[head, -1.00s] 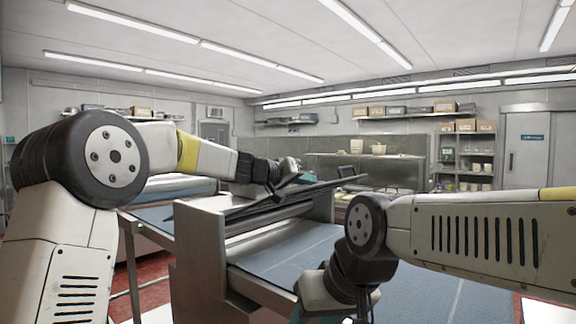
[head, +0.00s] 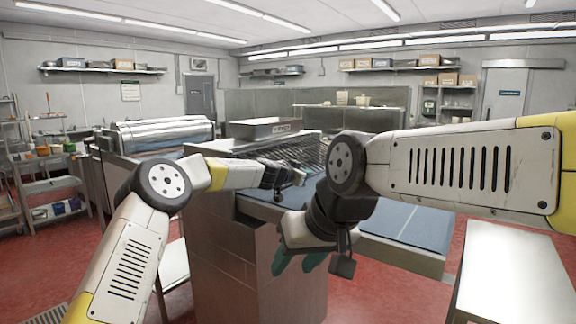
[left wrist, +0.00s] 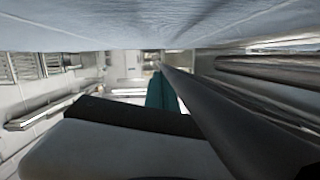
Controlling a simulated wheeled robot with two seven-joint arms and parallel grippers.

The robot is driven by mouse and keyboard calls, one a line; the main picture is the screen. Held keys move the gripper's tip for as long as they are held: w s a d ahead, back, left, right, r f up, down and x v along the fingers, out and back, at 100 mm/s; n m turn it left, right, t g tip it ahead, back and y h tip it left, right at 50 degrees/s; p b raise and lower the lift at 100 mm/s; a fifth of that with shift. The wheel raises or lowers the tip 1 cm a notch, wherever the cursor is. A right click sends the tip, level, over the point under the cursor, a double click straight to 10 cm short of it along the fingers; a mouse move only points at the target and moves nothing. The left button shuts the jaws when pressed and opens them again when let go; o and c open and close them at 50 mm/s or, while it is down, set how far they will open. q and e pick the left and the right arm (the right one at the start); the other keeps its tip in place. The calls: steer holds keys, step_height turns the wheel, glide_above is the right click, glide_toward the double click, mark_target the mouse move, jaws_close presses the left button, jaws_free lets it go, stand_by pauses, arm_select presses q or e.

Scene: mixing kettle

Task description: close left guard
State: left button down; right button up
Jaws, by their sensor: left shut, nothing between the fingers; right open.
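The guard (head: 298,148) is a dark slatted panel above the steel dough machine (head: 262,262) in the head view. It slopes over the machine's blue belt (head: 398,216), and its lower part is hidden by my arms. My left gripper (head: 298,178) is at the guard's lower side; its fingers are small and partly hidden, shut with nothing held. I cannot tell whether it touches the guard. The left wrist view shows a teal finger (left wrist: 160,92) beside a long dark bar (left wrist: 215,108), below a blue-grey surface. My right gripper (head: 298,262) hangs open and empty before the machine.
A pale table (head: 510,275) stands at the right front, and a shelf cart (head: 52,185) stands at the left. Red floor is open at the left and between the machine and the pale table.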

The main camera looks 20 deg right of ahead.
arm_select(q)
steer(key=shift+w+a+f+m, duration=0.15)
steer(key=shift+f+m, duration=0.15)
steer(key=shift+f, duration=0.55)
